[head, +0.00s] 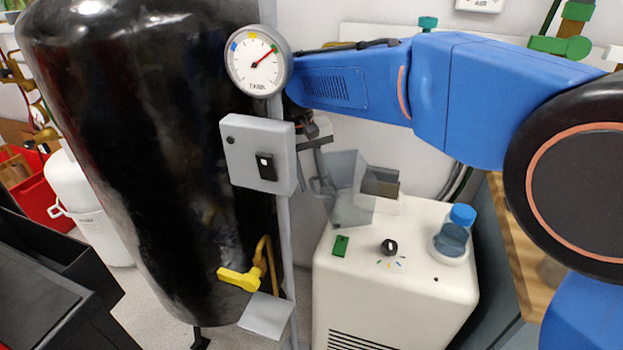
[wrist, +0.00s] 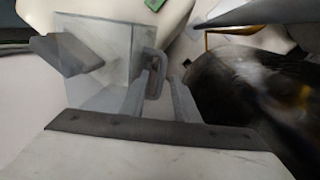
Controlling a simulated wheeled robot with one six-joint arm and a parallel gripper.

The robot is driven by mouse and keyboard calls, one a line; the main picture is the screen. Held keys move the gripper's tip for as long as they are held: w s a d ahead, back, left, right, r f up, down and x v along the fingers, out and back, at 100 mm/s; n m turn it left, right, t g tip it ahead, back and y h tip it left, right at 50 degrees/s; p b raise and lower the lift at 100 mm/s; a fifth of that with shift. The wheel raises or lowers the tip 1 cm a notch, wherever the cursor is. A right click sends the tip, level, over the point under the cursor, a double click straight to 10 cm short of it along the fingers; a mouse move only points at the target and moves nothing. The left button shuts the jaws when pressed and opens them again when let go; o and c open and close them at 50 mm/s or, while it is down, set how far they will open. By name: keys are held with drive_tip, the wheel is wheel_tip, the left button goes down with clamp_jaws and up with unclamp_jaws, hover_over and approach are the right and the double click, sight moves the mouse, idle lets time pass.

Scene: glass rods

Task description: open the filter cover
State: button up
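The filter cover (head: 346,172) is a see-through grey box-like piece at the back left of the white machine's top. It stands beside a small grey housing (head: 381,183); I cannot tell how far it is open. In the wrist view the cover (wrist: 92,92) fills the upper left, with a grey loop handle (wrist: 157,76) on its right side. My gripper (head: 318,180) is at the cover's left side in the head view. In the wrist view my gripper's fingers (wrist: 163,88) are apart, with the handle at their tips. Whether they touch it is unclear.
The white machine (head: 395,290) carries a black knob (head: 389,246), a green switch (head: 341,245) and a blue-capped bottle (head: 455,230). A black tank (head: 140,150) stands left. A grey switch box (head: 258,155) and a gauge (head: 258,62) are close to my gripper.

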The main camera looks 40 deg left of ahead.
wheel_tip(320, 180, up, 10)
drive_tip(key=shift+f, duration=0.15)
idle(0.3)
drive_tip(key=shift+d, duration=0.1)
clamp_jaws()
drive_tip(key=n+y, duration=0.2)
drive_tip(key=y, duration=0.3)
approach(337, 189)
drive_tip(key=s+f, duration=0.2)
drive_tip(key=s, duration=0.2)
drive_tip(key=w+a+f, duration=0.4)
drive_tip(key=a+f, duration=0.2)
drive_tip(key=f, duration=0.3)
drive_tip(key=shift+t, duration=0.4)
